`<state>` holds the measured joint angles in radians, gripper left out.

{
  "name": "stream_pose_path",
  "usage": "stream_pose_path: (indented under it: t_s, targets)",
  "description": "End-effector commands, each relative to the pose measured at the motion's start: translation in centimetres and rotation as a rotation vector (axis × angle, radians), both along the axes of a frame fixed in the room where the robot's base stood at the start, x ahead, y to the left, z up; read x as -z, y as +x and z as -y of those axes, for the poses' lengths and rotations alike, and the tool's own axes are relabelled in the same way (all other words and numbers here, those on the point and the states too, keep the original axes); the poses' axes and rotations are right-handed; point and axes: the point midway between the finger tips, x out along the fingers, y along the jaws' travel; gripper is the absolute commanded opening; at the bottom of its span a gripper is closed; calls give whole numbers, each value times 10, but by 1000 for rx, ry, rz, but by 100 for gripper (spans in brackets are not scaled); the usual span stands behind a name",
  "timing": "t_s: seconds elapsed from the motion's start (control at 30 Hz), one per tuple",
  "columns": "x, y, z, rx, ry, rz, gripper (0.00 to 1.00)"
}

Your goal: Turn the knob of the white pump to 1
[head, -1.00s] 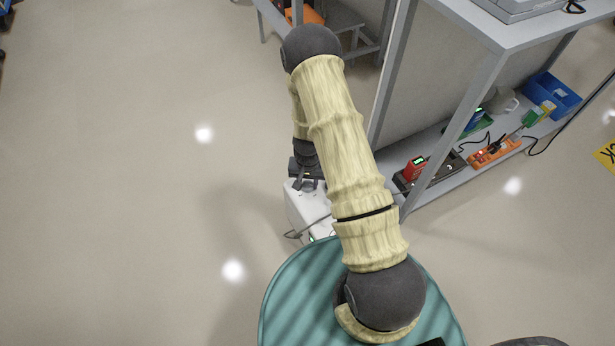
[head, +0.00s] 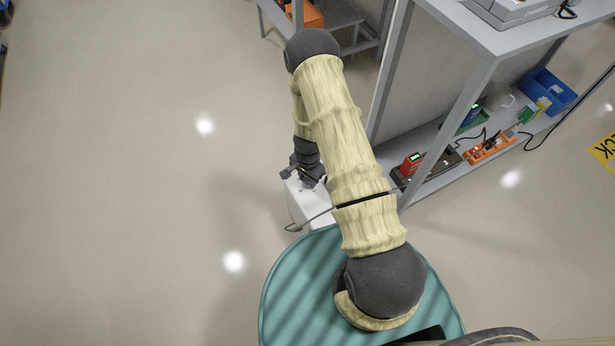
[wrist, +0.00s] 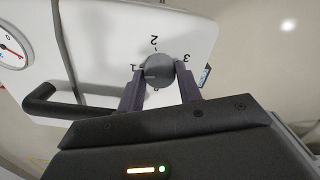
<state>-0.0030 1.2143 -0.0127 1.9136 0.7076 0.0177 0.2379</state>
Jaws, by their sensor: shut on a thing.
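The white pump (head: 308,207) stands on the floor, partly hidden by my arm in the head view. Its front panel (wrist: 105,45) fills much of the wrist view. A round grey knob (wrist: 158,66) sits there, with a 1 to its left, a 2 above, a 3 at upper right and a 0 below. My gripper (wrist: 160,76) is shut on the knob, one finger on each side. A pale mark shows at the knob's left side near the 1, but I cannot tell surely where the pointer is. In the head view my gripper (head: 301,181) is at the pump's far end.
A red-needle gauge (wrist: 12,48) and a black handle (wrist: 62,106) are on the pump's left in the wrist view. A grey shelf rack (head: 470,112) with devices stands right of the pump. The floor to the left is clear.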

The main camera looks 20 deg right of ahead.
Motion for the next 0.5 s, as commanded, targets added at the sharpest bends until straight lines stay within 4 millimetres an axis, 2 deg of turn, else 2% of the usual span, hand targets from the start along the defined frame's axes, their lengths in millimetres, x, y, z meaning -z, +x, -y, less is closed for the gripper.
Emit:
stream_pose_path:
  t_s: [0.27,0.3,0.37,0.4,0.5]
  targets:
    - [0,0,-3,-3,5,-2,12]
    - [0,0,-3,-4,5,-2,43]
    - [0,0,-2,-4,4,-2,54]
    - [0,0,-2,-3,3,-1,57]
    - [0,0,-1,-3,2,0,57]
